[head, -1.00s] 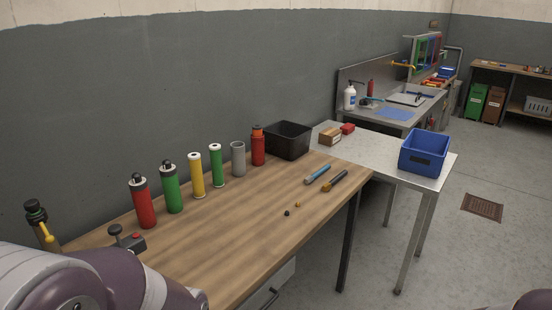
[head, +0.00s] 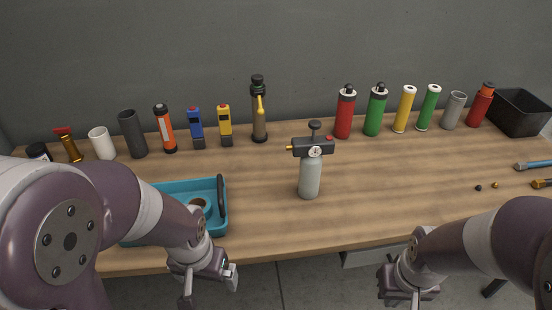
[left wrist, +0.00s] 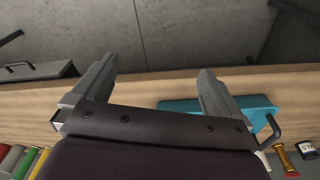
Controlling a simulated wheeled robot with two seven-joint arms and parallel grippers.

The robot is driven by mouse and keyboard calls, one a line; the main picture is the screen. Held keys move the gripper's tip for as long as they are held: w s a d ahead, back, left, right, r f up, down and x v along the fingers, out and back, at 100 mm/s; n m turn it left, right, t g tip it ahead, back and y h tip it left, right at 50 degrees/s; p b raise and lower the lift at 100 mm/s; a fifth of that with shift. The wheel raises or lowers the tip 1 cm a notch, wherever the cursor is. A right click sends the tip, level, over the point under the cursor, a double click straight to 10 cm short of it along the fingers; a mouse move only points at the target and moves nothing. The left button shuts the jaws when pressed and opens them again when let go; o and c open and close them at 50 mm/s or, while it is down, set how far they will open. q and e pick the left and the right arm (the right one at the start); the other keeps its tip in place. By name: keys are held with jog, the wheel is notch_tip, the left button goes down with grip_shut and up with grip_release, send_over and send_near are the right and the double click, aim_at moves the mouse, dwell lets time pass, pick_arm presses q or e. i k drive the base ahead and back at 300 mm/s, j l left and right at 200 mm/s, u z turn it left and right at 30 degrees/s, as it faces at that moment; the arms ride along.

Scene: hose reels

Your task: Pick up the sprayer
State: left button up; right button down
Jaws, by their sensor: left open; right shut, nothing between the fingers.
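The sprayer (head: 310,176) stands upright near the middle of the wooden bench. It has a pale grey bottle, a dark head with a round gauge, a brass nozzle pointing left and a black pump knob on top. My left gripper (head: 207,292) is low in front of the bench edge, left of the sprayer and apart from it. In the left wrist view its two fingers (left wrist: 152,75) are spread with nothing between them; the sprayer is not seen there. My right gripper (head: 405,300) is low in front of the bench, right of the sprayer, shut and empty.
A teal tray (head: 223,222) with a black handle is left of the sprayer, partly behind my left arm. Behind stand several cylinders, a brass-and-black bottle (head: 259,118) and yellow (head: 225,127) and blue (head: 196,130) devices.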

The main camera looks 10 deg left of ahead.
aim_at(310, 153)
jog(key=i+j+z, duration=0.1)
jog(key=z, duration=0.4)
jog(key=j+z, duration=0.2)
jog(key=z, duration=0.25)
jog(key=i+j+z, duration=0.1)
jog(key=z, duration=0.4)
jog(key=j+z, duration=0.3)
jog(key=z, duration=0.2)
jog(key=j, duration=0.45)
